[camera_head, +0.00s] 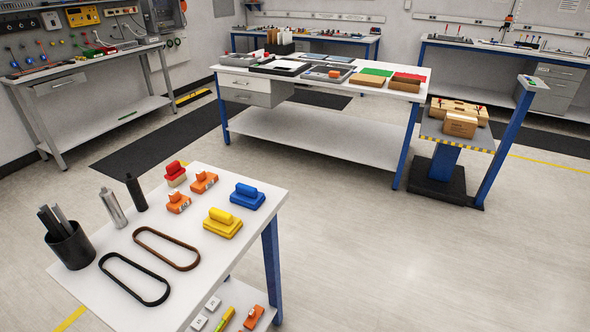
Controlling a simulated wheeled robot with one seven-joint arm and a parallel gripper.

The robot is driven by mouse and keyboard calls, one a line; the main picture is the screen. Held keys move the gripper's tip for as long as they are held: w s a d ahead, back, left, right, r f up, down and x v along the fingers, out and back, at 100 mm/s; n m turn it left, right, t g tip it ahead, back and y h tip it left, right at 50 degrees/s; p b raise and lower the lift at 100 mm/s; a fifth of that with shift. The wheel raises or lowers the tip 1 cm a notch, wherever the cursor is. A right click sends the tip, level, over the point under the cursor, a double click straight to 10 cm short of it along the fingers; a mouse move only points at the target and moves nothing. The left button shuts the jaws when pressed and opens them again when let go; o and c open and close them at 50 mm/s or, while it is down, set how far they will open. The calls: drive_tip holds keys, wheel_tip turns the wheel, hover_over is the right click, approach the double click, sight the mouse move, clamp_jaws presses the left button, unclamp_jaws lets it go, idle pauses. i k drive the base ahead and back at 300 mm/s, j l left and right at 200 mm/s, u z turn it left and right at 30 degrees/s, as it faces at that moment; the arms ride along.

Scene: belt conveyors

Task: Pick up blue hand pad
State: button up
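The blue hand pad (247,196) is a small block with a rounded grip on top. It sits on the white table (222,283) in the foreground, near that table's far right corner. A yellow pad (222,224) of like shape sits just in front of it and a little to the left, apart from it. Nothing covers the blue pad. My gripper is not in view.
Open floor (400,260) lies to the right. A long workbench (321,130) stands behind.

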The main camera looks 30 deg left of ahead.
sight(245, 195)
drive_tip(key=i+u, duration=0.25)
drive_tip(key=i, duration=0.2)
drive_tip(key=i+l+u, duration=0.55)
drive_tip(key=i, duration=0.25)
drive_tip(key=i+j, duration=0.05)
drive_tip(key=j, duration=0.05)
